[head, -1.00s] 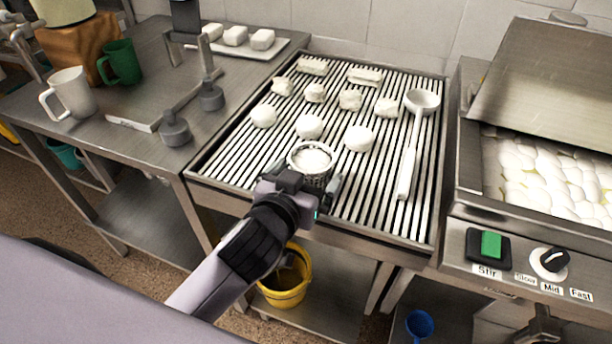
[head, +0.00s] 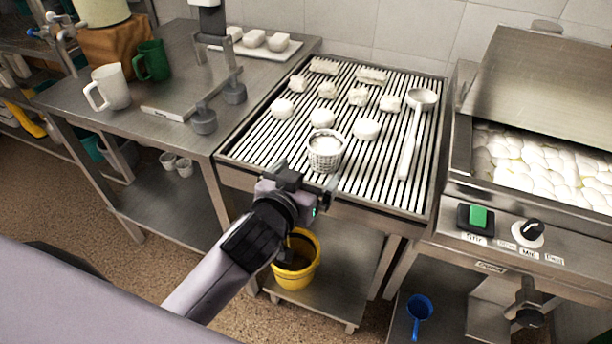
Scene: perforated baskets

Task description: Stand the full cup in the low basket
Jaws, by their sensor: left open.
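A white perforated cup (head: 326,151), filled to near its rim with something white, stands upright on the slatted draining table (head: 262,150), near its front edge. I cannot make out a separate low basket around or under it. My left gripper (head: 307,182) is open and empty just in front of the cup, toward me, with its fingers apart from it. The gripper's body hides part of the table's front edge. My right gripper is not in view.
Several white lumps (head: 366,129) lie behind the cup, and a long ladle (head: 412,135) lies to the right. A vat (head: 540,165) of white pieces stands at right. Mugs (head: 110,88) stand on the left bench. A yellow bucket (head: 297,270) sits below.

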